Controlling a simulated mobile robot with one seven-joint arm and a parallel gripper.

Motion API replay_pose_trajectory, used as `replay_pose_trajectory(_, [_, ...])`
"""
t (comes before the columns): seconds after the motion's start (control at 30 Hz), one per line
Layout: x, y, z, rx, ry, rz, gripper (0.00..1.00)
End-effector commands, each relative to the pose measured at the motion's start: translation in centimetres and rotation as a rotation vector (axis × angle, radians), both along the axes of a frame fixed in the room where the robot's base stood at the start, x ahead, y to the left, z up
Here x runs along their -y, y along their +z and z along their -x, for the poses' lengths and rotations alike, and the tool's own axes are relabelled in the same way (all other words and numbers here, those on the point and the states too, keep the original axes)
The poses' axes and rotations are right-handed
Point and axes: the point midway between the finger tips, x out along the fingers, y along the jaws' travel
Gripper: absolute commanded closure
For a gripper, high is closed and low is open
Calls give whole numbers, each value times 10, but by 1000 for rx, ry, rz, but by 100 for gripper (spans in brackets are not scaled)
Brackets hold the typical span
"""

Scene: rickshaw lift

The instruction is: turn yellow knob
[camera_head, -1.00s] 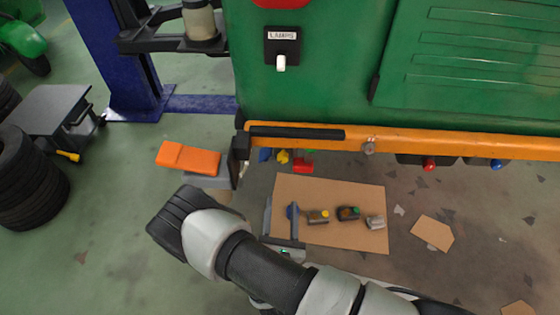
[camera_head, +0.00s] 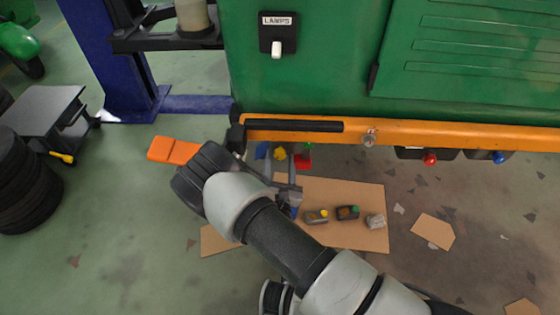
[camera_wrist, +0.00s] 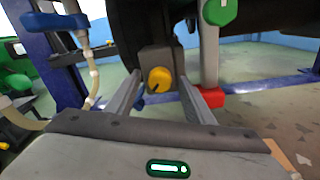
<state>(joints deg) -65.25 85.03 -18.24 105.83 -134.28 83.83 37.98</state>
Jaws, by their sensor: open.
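The yellow knob (camera_head: 280,153) hangs below the orange bumper, between a blue knob (camera_head: 262,151) and a red one (camera_head: 304,162). In the wrist view the yellow knob (camera_wrist: 159,79) is round with a dark mark, on a grey block (camera_wrist: 158,57). My gripper (camera_wrist: 160,98) is open and empty. Its fingers lie left and right of the knob in that view, pointing at it; contact cannot be told. In the head view my gripper (camera_head: 277,175) is just below the knobs, partly hidden by my wrist.
The orange bumper (camera_head: 400,131) of the green vehicle (camera_head: 330,80) runs above my gripper. A green knob (camera_wrist: 219,11) and red part (camera_wrist: 210,97) are close on the right. Cardboard (camera_head: 350,195) with small items lies on the floor.

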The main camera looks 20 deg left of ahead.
Motion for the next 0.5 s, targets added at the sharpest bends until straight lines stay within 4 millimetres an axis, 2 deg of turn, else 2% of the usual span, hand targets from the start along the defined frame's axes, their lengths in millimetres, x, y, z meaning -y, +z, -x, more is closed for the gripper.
replay_pose_trajectory(0.13, [-1,0,-7,0,0,1,52])
replay_pose_trajectory(0.37, [-2,1,-7,0,0,1,52])
replay_pose_trajectory(0.5, [-2,0,-7,0,0,1,74])
